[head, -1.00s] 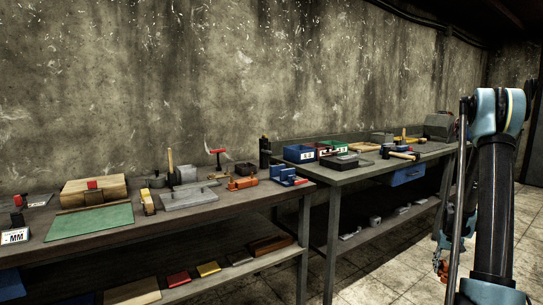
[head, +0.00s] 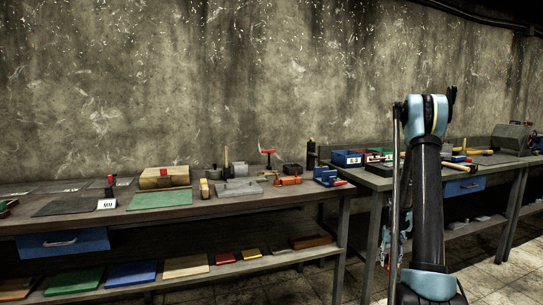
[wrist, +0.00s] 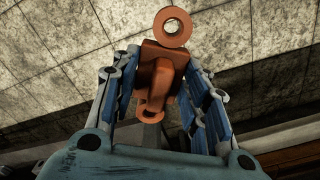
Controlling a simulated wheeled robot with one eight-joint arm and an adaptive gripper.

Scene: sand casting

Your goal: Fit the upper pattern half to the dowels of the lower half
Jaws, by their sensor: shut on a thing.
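My gripper (wrist: 158,75) is shut on an orange-brown pattern half (wrist: 164,62) in the wrist view. The piece has a block-like middle and a round ring at its far end, and the blue-grey fingers flank it on both sides. In the head view my gripper (head: 390,235) hangs low beside the bench legs, mostly hidden by my arm. A small orange piece (head: 288,181) lies on the left bench, right of a grey plate; it looks like the lower pattern half. Its dowels are too small to see.
The left bench (head: 95,223) holds a green mat (head: 160,199), a wooden block (head: 150,181), a grey plate (head: 240,188) and a blue vise-like tool (head: 326,176). The right bench (head: 400,183) holds a blue bin (head: 346,158) and hammers. Tiled floor is open at the right.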

